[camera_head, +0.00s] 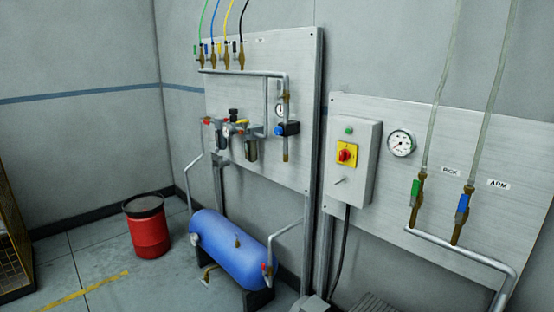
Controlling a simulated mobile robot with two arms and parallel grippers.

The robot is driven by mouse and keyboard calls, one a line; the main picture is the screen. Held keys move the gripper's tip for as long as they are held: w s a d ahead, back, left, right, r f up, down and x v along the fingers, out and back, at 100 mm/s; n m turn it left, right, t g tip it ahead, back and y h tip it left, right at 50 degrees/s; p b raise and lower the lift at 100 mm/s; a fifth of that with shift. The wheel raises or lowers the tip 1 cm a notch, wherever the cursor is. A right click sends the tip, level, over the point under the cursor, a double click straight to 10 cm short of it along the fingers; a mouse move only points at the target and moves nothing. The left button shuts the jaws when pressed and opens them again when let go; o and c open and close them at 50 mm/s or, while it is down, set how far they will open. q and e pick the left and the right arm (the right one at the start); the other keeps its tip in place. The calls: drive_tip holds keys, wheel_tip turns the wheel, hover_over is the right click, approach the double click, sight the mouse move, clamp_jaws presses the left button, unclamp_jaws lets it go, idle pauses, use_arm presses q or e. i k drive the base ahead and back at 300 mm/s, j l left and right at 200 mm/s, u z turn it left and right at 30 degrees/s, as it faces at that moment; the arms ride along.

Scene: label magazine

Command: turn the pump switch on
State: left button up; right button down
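A grey switch box (361,192) is mounted on the right-hand metal panel. On its front is a red rotary switch (346,154) on a yellow square plate. A green round lamp or button (349,130) sits above it, and a small lever-like part (338,182) sits below. The exact angle of the red knob is too small to tell. A round white gauge (401,143) is on the panel to the right of the box. Neither of my grippers shows in the head view.
A blue tank (228,236) stands on the floor below the left panel (300,110) of pipes and valves. A red drum (147,232) stands left of it. Two valves, green-handled (415,190) and blue-handled (462,206), are right of the box. A black cable hangs below the box.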

sight(344, 154)
drive_tip(key=i+j+z, duration=0.25)
drive_tip(key=z, duration=0.15)
drive_tip(key=i+j+z, duration=0.15)
drive_tip(key=j+z, duration=0.15)
drive_tip(key=z, duration=0.15)
